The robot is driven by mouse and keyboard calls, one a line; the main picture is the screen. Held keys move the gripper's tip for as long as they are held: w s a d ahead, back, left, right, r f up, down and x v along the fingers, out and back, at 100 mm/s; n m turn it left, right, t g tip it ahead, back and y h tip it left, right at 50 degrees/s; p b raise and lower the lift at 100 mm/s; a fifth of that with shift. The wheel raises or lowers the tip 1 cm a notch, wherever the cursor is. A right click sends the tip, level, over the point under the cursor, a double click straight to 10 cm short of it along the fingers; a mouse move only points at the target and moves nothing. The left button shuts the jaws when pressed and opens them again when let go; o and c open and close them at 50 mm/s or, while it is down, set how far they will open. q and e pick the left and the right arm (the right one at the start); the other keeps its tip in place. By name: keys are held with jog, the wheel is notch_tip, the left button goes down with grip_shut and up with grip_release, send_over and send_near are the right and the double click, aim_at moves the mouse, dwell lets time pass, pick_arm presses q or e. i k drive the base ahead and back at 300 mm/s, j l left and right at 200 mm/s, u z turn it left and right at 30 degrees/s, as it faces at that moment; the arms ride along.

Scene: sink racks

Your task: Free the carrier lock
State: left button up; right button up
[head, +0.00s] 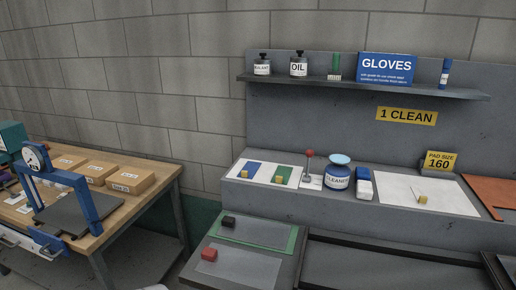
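I cannot tell for certain which thing is the carrier lock. A small upright lever with a red ball top (310,154) stands on a white plate on the grey ledge, left of the cleaner jar. Below the ledge, a green-edged panel (290,243) bears a black block (229,222). A grey panel (240,268) in front of it bears a red block (209,254). Neither of my grippers shows in the head view.
A blue-lidded cleaner jar (337,178) and a blue-and-white block (364,187) stand on the ledge. A shelf (400,90) above holds bottles and a gloves box (387,68). At left, a wooden table (150,185) bears cartons (130,179) and a blue-framed gauge press (90,208).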

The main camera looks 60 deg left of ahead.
aim_at(310, 153)
jog(key=i+u, duration=0.15)
jog(key=u, duration=0.3)
jog(key=i+l+u, duration=0.1)
jog(key=u, duration=0.35)
jog(key=i+l+u, duration=0.1)
jog(key=u, duration=0.3)
jog(key=i+l+u, duration=0.1)
jog(key=u, duration=0.35)
